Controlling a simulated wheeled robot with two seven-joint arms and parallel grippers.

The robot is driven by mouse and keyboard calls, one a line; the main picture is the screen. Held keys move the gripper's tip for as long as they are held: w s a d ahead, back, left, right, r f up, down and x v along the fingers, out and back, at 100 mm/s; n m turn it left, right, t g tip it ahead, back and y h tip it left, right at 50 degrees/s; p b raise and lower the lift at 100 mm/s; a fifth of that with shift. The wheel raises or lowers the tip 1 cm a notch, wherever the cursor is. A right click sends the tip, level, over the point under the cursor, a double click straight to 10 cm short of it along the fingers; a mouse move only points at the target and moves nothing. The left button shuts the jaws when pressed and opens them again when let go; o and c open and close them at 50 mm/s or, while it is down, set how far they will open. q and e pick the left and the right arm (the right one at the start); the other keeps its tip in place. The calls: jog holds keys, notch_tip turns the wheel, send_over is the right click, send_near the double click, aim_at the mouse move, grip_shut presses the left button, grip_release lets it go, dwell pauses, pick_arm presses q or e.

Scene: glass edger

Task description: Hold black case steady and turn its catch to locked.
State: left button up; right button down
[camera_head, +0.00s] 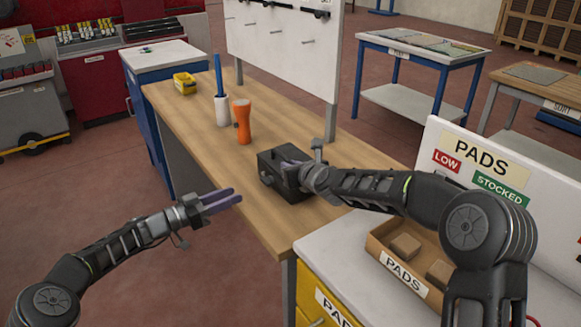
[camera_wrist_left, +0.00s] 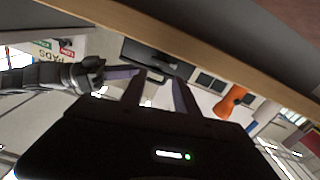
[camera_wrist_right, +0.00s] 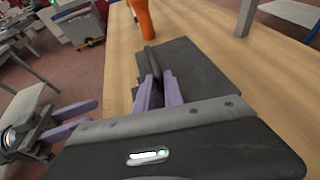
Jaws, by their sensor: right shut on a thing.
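The black case (camera_head: 268,168) stands on the wooden bench near its front edge. It also shows in the left wrist view (camera_wrist_left: 140,52) and the right wrist view (camera_wrist_right: 195,68). My right gripper (camera_head: 290,165) is at the top of the case, its fingers shut on the case's dark handle (camera_wrist_right: 151,58). My left gripper (camera_head: 236,197) is open and empty, in the air beyond the bench's front edge, apart from the case and pointing towards it. In the left wrist view the case lies beyond its spread fingertips (camera_wrist_left: 160,78). I cannot make out the catch's position.
An orange flashlight-shaped object (camera_head: 242,122), a white cup with a blue stick (camera_head: 222,108) and a yellow box (camera_head: 184,83) stand farther back on the bench (camera_head: 170,110). A cardboard PADS box (camera_head: 405,270) sits on the right-hand cabinet. The floor left of the bench is clear.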

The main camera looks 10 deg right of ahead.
pick_arm(q)
jog(key=shift+o, duration=0.4)
jog(key=shift+o, duration=2.2)
jog(key=shift+r+n, duration=0.1)
jog(key=shift+n, duration=0.4)
jog(key=shift+o, duration=0.2)
jog(key=n, duration=0.4)
jog(key=shift+a+r+n, duration=0.2)
jog(key=shift+r+n, duration=0.1)
jog(key=shift+n, duration=0.1)
jog(key=n, duration=0.9)
jog(key=a+n, duration=0.1)
jog(key=n, duration=0.8)
jog(key=s+n, duration=0.1)
jog(key=n, duration=0.9)
jog(key=shift+a+f, duration=0.2)
jog(key=shift+a, duration=0.2)
